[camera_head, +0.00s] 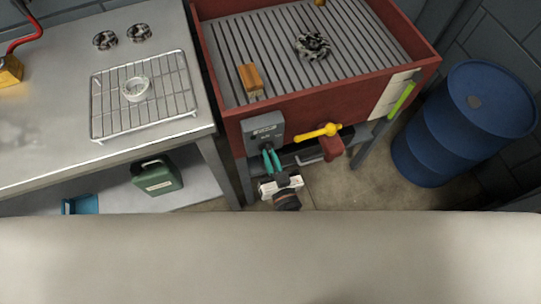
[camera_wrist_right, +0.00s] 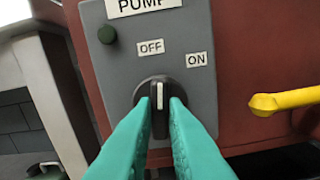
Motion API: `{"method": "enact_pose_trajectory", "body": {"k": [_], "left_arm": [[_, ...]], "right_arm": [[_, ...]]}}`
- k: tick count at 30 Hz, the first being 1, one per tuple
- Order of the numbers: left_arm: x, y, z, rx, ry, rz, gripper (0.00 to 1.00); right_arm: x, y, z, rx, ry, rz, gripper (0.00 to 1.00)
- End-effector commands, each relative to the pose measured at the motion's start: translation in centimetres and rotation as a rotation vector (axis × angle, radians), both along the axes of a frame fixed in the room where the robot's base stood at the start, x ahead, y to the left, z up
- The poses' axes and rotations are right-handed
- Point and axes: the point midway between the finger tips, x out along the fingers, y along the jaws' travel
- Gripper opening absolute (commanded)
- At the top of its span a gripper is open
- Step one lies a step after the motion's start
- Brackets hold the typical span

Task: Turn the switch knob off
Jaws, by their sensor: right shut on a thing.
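The switch knob (camera_wrist_right: 159,92) is black with a white pointer line and sits on a grey pump switch box (camera_wrist_right: 205,110). The pointer stands about straight up in the right wrist view, close to the direction of the OFF label (camera_wrist_right: 151,47) and left of the ON label (camera_wrist_right: 197,59). My right gripper (camera_wrist_right: 160,108) has its teal fingers on both sides of the knob and is shut on it. In the head view the same gripper (camera_head: 271,160) reaches up to the box (camera_head: 263,130); the knob is hidden there. My left gripper is out of view.
A yellow valve handle (camera_head: 318,132) sticks out right of the box on the red tank (camera_head: 345,108). A steel table (camera_head: 50,125) with a wire rack (camera_head: 165,110) stands left. A blue drum (camera_head: 465,125) stands right.

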Motion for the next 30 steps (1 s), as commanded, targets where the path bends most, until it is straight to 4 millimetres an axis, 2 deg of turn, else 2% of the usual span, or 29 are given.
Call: {"method": "enact_pose_trajectory", "body": {"k": [12, 27, 28, 30], "left_arm": [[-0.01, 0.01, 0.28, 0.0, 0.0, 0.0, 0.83], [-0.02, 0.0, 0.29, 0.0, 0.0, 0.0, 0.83], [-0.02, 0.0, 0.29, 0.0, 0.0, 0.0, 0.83], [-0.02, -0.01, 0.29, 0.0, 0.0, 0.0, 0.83]], "right_arm": [[-0.1, -0.03, -0.15, -0.157, -0.047, 0.001, 0.0], [-0.11, -0.04, -0.19, -0.176, -0.052, 0.001, 0.0], [-0.11, -0.04, -0.19, -0.176, -0.052, 0.001, 0.15], [-0.1, -0.03, -0.18, -0.175, -0.053, 0.001, 0.27]]}}
